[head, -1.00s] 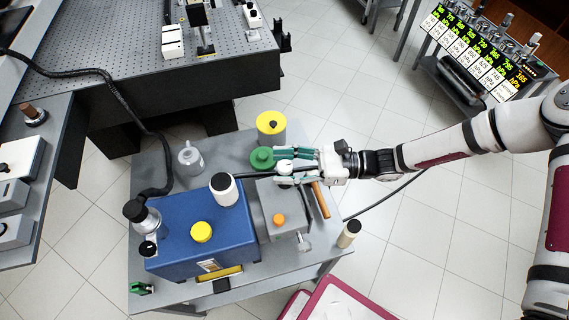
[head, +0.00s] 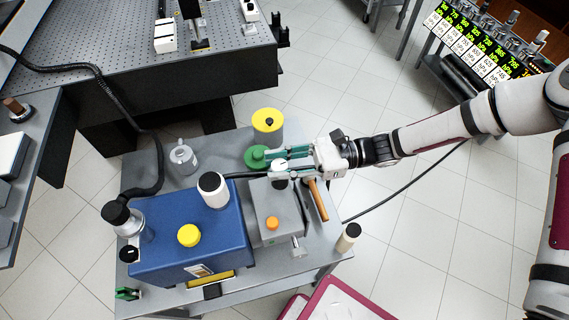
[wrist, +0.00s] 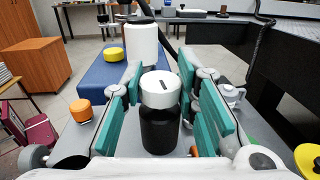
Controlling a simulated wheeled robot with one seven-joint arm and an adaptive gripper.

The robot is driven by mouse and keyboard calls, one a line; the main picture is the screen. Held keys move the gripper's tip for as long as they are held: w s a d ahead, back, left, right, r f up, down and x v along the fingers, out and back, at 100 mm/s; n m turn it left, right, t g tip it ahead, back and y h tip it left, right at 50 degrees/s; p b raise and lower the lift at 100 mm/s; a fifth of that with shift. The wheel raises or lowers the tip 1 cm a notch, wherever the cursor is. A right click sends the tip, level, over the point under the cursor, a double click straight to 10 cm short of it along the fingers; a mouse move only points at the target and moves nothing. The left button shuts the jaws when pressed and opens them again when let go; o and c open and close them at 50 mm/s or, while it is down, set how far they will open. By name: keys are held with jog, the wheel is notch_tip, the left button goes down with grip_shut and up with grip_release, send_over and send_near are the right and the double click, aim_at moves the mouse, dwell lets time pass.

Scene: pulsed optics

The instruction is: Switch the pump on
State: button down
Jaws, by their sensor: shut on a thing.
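The pump is a blue box (head: 165,238) joined to a grey box (head: 262,196), on a grey cart in the head view. A white-capped knob (head: 280,164) stands at the far end of the grey box. In the wrist view it is a black cylinder with a white cap (wrist: 161,90) and a short dark slot on top. My gripper (head: 270,166) reaches in from the right, its teal fingers on both sides of the knob, shut on it. The fingers partly hide the knob in the head view.
On the cart (head: 330,250) are a yellow-topped can (head: 267,122), a green disc-shaped part (head: 257,158), a grey jug (head: 183,158), an orange knob (head: 272,223) and a wooden-handled tool (head: 318,200). A black hose runs to the optical table (head: 120,55).

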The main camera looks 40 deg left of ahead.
jog(key=n+g+h+b, duration=0.1)
jog(key=h+b, duration=0.1)
jog(key=n+g+h+b, duration=0.1)
jog(key=n+h+b, duration=0.1)
jog(key=b, duration=0.1)
jog(key=n+g+h+b, duration=0.2)
jog(key=h+b, duration=0.1)
jog(key=shift+w+a+f, duration=0.1)
jog(key=shift+f, duration=0.15)
jog(key=n+h+b, duration=0.2)
jog(key=h, duration=0.1)
jog(key=n+g+h+b, duration=0.1)
jog(key=n+h+b, duration=0.1)
jog(key=h, duration=0.2)
jog(key=shift+r+n+b, duration=0.2)
jog(key=shift+n+b, duration=0.2)
jog(key=shift+h, duration=0.4)
jog(key=shift+r, duration=0.1)
jog(key=c, duration=1.2)
grip_release()
jog(key=shift+w+a, duration=0.2)
jog(key=shift+w, duration=1.75)
jog(key=shift+w+a, duration=0.25)
jog(key=shift+w, duration=1.75)
jog(key=shift+w+a, duration=0.2)
jog(key=shift+w, duration=1.75)
